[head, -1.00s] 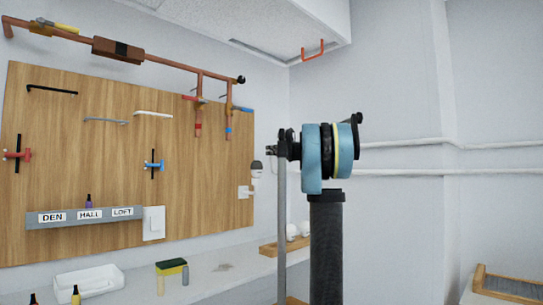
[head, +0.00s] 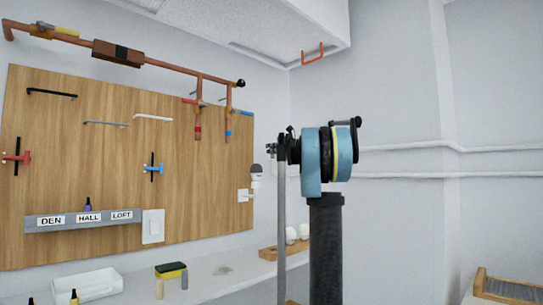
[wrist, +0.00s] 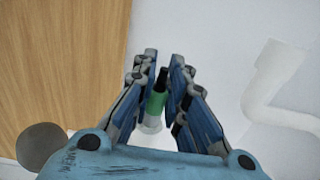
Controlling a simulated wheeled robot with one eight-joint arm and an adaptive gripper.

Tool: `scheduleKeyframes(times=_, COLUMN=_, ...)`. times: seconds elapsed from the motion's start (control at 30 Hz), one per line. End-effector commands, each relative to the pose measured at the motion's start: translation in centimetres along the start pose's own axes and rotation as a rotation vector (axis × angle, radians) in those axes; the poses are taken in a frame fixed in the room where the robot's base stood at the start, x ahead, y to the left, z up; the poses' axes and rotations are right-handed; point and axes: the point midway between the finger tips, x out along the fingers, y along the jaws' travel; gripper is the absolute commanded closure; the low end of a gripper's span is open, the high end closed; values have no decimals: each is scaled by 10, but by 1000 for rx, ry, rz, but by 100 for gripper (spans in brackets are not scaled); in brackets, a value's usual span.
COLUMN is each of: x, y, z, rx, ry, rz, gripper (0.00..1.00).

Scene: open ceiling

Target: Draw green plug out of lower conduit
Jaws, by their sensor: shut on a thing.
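In the wrist view, my gripper (wrist: 166,85) has its blue and grey fingers closed in around the green plug (wrist: 157,103). The plug is a short green cylinder, with a dark part at its upper end between the fingertips. A pale round end shows just below the plug; I cannot tell whether it belongs to the plug or the conduit. In the head view, the lower conduit (head: 420,176) is the lower of two white pipes on the right-hand wall. My arm covers its left part. The gripper and plug cannot be made out in the head view.
The upper conduit (head: 420,149) runs just above the lower one. A white bent pipe (wrist: 268,95) shows at right in the wrist view. The wooden board (head: 100,180) with copper pipes and fittings is at left. A white counter (head: 215,275) with several small items stands below it.

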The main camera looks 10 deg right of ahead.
Motion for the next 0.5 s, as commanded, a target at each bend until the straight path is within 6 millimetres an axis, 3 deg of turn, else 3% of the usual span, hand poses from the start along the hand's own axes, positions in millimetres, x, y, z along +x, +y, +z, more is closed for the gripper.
scheduleKeyframes(times=0.5, x=0, y=0, z=16, rx=0, ry=0, rz=0, gripper=100)
